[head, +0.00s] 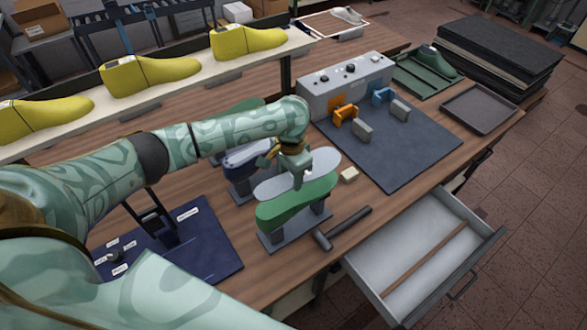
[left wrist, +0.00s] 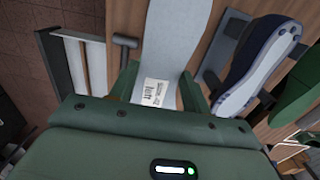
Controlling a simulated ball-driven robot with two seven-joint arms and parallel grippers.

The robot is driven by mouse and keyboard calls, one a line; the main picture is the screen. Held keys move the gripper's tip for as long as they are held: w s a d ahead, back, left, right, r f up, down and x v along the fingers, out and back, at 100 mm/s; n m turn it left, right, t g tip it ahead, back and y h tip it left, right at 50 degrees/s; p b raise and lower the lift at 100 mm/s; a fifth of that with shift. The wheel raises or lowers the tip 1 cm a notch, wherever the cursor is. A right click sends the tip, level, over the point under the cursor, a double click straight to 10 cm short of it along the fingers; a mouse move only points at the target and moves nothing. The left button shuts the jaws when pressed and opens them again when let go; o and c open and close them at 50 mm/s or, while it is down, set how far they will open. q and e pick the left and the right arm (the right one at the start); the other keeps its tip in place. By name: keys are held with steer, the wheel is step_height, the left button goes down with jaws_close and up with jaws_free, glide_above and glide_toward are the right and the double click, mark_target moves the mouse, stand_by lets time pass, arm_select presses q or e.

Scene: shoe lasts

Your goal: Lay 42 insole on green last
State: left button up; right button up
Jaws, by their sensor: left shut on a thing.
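The green last (head: 290,208) lies sole up on a grey stand near the front edge of the bench. My left gripper (head: 298,176) is above it, shut on a pale grey insole (head: 326,161). The insole is roughly lengthwise over the last and a little behind it in the head view; whether they touch I cannot tell. In the left wrist view the insole (left wrist: 178,35) runs between the fingers (left wrist: 158,88), with a small printed label whose text I cannot read. The green last is hidden there. My right gripper is out of view.
A navy last (head: 246,157) stands close behind, and another green last (head: 245,107) farther back. A hammer (head: 342,229) and a small pale block (head: 349,175) lie right of the stand. An open drawer (head: 425,258) juts out in front. Yellow lasts (head: 150,75) line a shelf.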

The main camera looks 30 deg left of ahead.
mark_target(290, 179)
arm_select(q)
steer(key=f+b, duration=0.2)
steer(key=b, duration=0.1)
steer(key=shift+s, duration=0.3)
steer(key=shift+w+f+b, duration=0.15)
steer(key=shift+f+b, duration=0.15)
steer(key=shift+b, duration=0.25)
steer(key=shift+w+f, duration=0.1)
steer(key=shift+f, duration=0.25)
steer(key=shift+s+f+b, duration=0.25)
steer(key=shift+f+b, duration=0.1)
steer(key=shift+f, duration=0.3)
steer(key=shift+f+b, duration=0.35)
steer(key=shift+f, duration=1.05)
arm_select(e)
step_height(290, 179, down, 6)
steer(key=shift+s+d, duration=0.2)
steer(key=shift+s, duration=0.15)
